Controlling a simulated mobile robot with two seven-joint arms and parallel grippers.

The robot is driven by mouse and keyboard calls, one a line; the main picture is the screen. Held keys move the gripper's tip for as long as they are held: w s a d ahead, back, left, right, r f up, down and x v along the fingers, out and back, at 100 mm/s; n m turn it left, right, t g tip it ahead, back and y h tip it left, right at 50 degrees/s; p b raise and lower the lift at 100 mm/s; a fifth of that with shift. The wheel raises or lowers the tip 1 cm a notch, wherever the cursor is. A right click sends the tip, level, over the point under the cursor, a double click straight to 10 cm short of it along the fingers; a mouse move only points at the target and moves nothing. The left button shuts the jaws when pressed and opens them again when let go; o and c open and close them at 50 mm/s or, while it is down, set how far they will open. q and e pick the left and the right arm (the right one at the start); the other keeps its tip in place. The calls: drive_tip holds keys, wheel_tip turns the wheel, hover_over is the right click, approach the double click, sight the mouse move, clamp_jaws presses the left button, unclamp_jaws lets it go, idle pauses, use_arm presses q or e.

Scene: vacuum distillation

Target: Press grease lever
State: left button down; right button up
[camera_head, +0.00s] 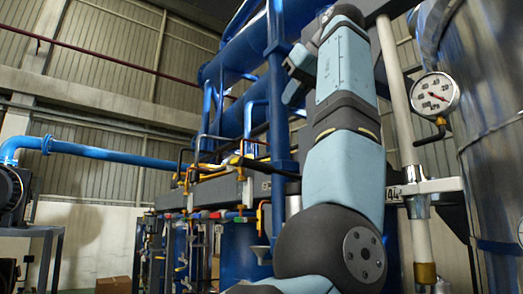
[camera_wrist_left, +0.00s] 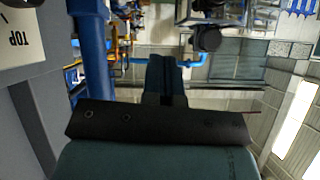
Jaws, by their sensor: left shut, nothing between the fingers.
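My left arm rises through the middle of the head view, and its left gripper (camera_head: 296,72) is high up, in front of the blue pipework. In the left wrist view the left gripper (camera_wrist_left: 165,62) has its fingers together, with nothing seen between them. No part in either view can be made out for certain as the grease lever. My right gripper is out of both views.
A pressure gauge (camera_head: 435,94) and a shiny metal vessel (camera_head: 490,130) stand close on the right. Blue pipes (camera_head: 245,52) and a valve rack (camera_head: 205,195) fill the middle. A dark motor-like unit (camera_head: 12,193) sits on a stand at left.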

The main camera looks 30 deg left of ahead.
use_arm(q)
hover_over(272, 169)
drive_tip(key=s, duration=0.3)
wheel_tip(272, 169, down, 5)
drive_tip(key=f, duration=0.4)
drive_tip(key=shift+s+a+f, duration=0.1)
drive_tip(key=shift+a+f, duration=0.1)
drive_tip(key=shift+f, duration=0.05)
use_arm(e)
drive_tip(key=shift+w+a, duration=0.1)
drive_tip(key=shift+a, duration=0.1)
use_arm(q)
drive_tip(key=shift+a+f, duration=0.1)
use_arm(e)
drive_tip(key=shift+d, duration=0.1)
